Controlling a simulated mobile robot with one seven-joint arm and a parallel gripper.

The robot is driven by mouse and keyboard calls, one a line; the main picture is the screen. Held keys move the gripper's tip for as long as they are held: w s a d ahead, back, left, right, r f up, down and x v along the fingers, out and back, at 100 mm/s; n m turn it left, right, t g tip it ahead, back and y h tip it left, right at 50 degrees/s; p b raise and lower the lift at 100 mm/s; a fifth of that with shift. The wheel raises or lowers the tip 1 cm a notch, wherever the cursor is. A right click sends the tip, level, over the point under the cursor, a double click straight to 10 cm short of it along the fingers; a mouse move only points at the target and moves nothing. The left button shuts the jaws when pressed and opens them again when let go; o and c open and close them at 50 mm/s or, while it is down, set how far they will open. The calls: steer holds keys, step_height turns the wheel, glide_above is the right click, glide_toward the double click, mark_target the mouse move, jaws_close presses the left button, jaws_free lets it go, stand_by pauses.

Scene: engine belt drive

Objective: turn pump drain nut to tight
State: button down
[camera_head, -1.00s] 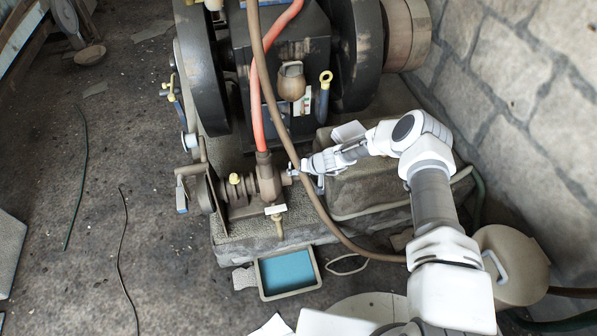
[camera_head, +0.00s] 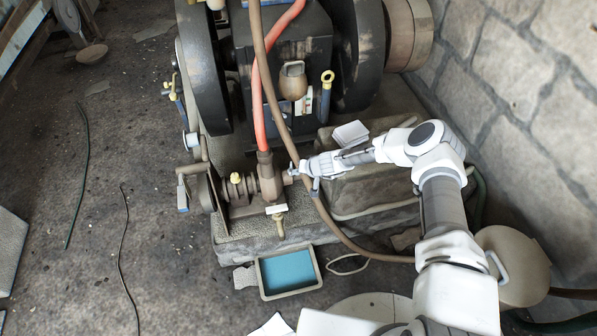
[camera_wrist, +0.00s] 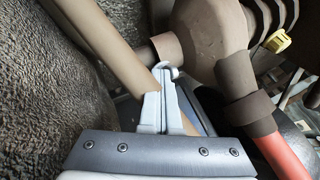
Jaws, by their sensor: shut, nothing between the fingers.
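The brown pump (camera_head: 267,180) sits on the engine's stone base, with the red hose entering its top. A brass fitting (camera_head: 279,224) hangs below it beside a small white tag. I cannot tell for sure which part is the drain nut. My gripper (camera_head: 299,172) is at the right end of the pump, close to its short end stub. In the wrist view my gripper (camera_wrist: 166,74) is shut and empty, its fingertips just short of the stub (camera_wrist: 166,47) on the pump body (camera_wrist: 210,40). Contact with the stub cannot be made out.
A brown hose (camera_head: 325,215) runs down close by my gripper; it also shows in the wrist view (camera_wrist: 98,45). A stone block (camera_head: 370,185) lies under my forearm. A blue-bottomed tray (camera_head: 262,279) is on the floor. The floor at left is mostly clear.

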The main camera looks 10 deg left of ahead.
steer(key=shift+s+a+m, duration=0.15)
steer(key=shift+m, duration=0.15)
steer(key=a+m+t+h, duration=0.1)
steer(key=m, duration=0.2)
steer(key=a+m+t+h, duration=0.1)
steer(key=m+h, duration=0.1)
steer(key=s+a+m+t+h, duration=0.1)
steer(key=m+h, duration=0.1)
steer(key=m, duration=0.1)
steer(key=shift+s+m, duration=0.1)
steer(key=shift+m, duration=0.2)
stand_by(0.4)
steer(key=shift+s+r, duration=0.1)
steer(key=shift+r, duration=0.05)
